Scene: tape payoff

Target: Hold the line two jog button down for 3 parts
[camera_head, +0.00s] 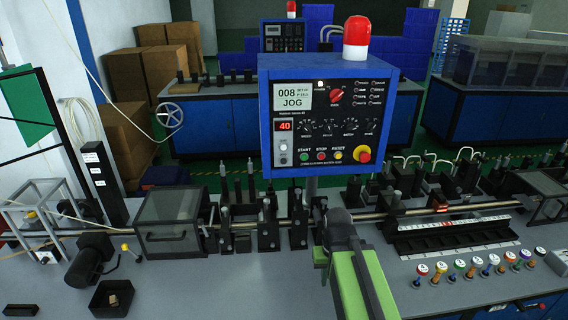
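A blue control panel (320,115) stands upright in the middle. Its screen (293,96) reads 008 and JOG, and a red readout (285,125) below shows 40. A red selector knob (337,96), a row of black dials, small start, stop and reset buttons and a red-on-yellow stop button (363,154) are on its face. Small pale buttons (283,149) sit at its left; I cannot read which is the jog button. My green arm comes up from the bottom, its dark end (338,228) below the panel, over the machine rail. My gripper's fingers cannot be made out.
A long rail (375,214) with black fixtures crosses the bench. A clear-topped box (172,222) stands left, a black bin (112,298) at front left. Several coloured, labelled knobs (471,270) line the right. A second panel (283,36) stands behind.

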